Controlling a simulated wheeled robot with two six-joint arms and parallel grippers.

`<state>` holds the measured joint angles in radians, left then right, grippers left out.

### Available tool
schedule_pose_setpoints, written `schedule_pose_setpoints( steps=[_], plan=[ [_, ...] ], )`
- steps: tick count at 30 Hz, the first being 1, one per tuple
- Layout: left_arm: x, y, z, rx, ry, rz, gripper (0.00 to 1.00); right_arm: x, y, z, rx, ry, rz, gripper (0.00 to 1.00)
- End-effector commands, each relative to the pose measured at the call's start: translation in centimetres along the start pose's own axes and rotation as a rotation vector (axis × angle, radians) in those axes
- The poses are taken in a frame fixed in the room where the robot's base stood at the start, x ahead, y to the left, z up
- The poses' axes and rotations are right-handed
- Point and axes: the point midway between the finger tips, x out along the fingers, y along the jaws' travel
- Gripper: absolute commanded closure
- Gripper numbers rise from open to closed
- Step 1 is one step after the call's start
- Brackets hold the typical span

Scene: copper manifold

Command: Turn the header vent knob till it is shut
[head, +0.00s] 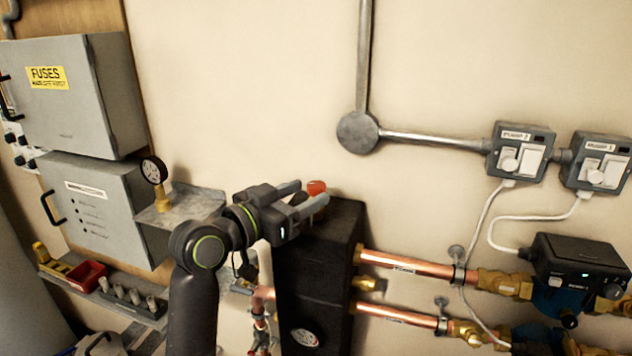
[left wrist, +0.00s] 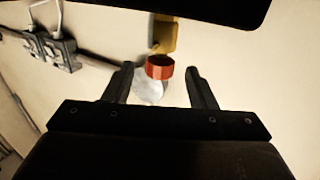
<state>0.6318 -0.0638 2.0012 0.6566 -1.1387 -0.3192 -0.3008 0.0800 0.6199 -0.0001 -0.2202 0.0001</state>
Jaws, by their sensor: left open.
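The red header vent knob (head: 316,187) shows at the top of the black header casing (head: 318,270), partly hidden by my left gripper. In the left wrist view the red knob (left wrist: 159,68) is a short ribbed cap on a brass fitting (left wrist: 165,36). My left gripper (head: 309,194) is open. In the left wrist view the knob lies between the two fingertips of the gripper (left wrist: 159,70), with a gap on each side. I cannot tell whether the knob is between the fingers in depth or just beyond them. My right gripper is not in view.
A pressure gauge (head: 154,170) stands on a grey bracket at left, near grey boxes (head: 90,205). Copper pipes (head: 405,264) leave the casing to the right toward a black pump (head: 580,262). Switch boxes (head: 521,152) are on the wall. The wall above the knob is clear.

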Motion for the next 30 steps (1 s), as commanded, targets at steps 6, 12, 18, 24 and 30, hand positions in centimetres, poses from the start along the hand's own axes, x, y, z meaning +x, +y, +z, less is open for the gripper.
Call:
schedule_pose_setpoints(
  steps=[6, 12, 18, 24, 30],
  plan=[
    [2.7, 0.0, -0.1, -0.002, 0.000, 0.001, 0.49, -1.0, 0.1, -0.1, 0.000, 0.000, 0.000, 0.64],
    [3.5, 0.0, 0.0, 0.000, -0.001, 0.000, 0.49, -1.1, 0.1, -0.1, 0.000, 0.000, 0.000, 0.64],
    [3.6, 0.0, 0.0, 0.001, 0.000, 0.000, 0.49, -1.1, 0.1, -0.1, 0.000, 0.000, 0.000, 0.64],
    [3.5, 0.0, 0.0, 0.001, 0.000, 0.000, 0.70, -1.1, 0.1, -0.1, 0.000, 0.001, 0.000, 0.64],
    [3.5, 0.0, 0.0, 0.000, 0.000, 0.000, 0.93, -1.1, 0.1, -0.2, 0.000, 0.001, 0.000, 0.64]
  ],
)
